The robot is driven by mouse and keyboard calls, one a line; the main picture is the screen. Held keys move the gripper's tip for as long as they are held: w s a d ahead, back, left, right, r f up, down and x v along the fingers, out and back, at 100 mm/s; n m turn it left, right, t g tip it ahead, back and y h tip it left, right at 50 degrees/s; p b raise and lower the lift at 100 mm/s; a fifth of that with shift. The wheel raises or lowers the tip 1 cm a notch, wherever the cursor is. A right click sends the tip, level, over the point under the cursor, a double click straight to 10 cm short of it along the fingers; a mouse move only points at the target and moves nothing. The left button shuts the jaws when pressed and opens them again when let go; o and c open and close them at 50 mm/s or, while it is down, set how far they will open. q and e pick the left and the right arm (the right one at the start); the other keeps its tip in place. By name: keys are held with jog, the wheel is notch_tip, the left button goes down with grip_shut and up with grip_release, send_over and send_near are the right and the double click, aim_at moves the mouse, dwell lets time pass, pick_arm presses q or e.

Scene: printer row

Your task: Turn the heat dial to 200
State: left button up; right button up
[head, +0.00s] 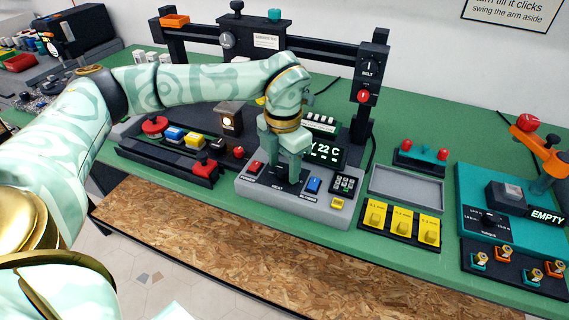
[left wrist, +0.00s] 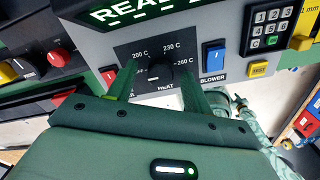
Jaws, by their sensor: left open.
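The heat dial (left wrist: 158,74) is a dark round knob on a black plate in the left wrist view, with labels including 200 C, 230 C and 260 C around it and HEAT below. Which mark it points to is hard to tell. My left gripper (left wrist: 157,83) is open, its two green fingers on either side of the dial; I cannot tell whether they touch it. My right gripper is not in view.
The panel has a red switch (head: 256,167), a blue BLOWER switch (head: 313,185), a keypad (head: 343,184) and a yellow button (head: 338,203) close around the dial. A green-lit display (head: 325,152) stands behind, showing "Y 22 C". Yellow blocks (head: 401,222) sit to the right.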

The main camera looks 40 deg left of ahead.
pick_arm(q)
jog(key=shift+c, duration=0.3)
jog(key=c, duration=0.9)
jog(key=shift+r, duration=0.1)
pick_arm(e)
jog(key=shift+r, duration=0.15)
pick_arm(q)
jog(key=shift+r+m+p, duration=0.15)
jog(key=shift+m+p, duration=0.25)
jog(key=shift+p, duration=0.35)
jog(key=m+p, duration=0.7)
jog(key=p, duration=0.2)
jog(key=shift+r, duration=0.1)
jog(key=shift+w+f+m+p, duration=0.1)
jog(key=shift+f+m+p, duration=0.05)
jog(key=shift+m+p, duration=0.75)
jog(key=shift+f+m+p, duration=0.1)
jog(key=shift+m+p, duration=0.45)
jog(key=shift+m, duration=0.65)
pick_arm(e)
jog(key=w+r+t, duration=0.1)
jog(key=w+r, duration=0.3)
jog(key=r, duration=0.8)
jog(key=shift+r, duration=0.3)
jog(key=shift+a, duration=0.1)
